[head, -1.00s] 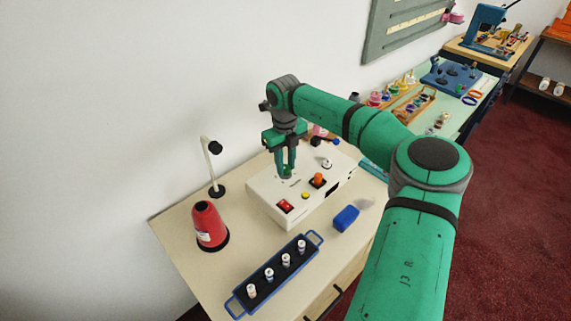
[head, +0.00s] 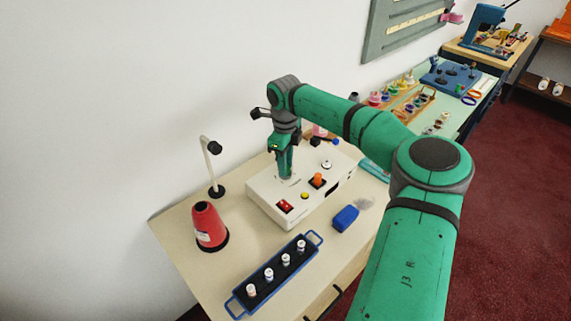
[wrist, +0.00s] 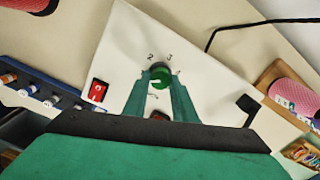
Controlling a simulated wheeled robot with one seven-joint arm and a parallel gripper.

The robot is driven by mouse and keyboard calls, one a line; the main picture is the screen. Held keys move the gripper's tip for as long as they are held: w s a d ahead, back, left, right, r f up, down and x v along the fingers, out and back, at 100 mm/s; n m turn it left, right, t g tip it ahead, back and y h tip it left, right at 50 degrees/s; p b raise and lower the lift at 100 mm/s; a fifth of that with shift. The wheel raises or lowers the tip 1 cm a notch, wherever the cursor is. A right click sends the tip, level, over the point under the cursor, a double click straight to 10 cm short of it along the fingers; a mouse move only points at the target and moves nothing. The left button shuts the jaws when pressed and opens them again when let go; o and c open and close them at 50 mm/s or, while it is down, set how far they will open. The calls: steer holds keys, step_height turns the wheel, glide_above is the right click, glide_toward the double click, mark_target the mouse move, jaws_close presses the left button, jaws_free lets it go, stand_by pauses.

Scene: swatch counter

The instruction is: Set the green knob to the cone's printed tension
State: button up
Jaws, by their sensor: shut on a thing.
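The green knob (wrist: 160,77) sits on the top of the white box (wrist: 190,40), with printed digits, including 2 and 3, beyond it. A white mark shows on the knob's near part. My gripper (wrist: 160,86) is shut on the knob, one finger on each side; in the head view my gripper (head: 284,172) points down at the box (head: 331,191) and hides the knob. The red cone (head: 208,224) stands on the table left of the box. Its pale label is too small to read.
The box top also has a red switch (head: 285,205), a yellow button (head: 305,195), an orange knob (head: 317,179) and a white knob (head: 326,164). A blue spool tray (head: 238,299), a blue block (head: 345,218) and a thin stand (head: 212,165) are nearby.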

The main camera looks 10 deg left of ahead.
steer(key=shift+d, duration=0.1)
steer(key=o, duration=1)
steer(key=shift+o, duration=0.2)
steer(key=shift+r, duration=0.15)
step_height(320, 180, up, 11)
steer(key=shift+f, duration=0.2)
steer(key=shift+s, duration=0.1)
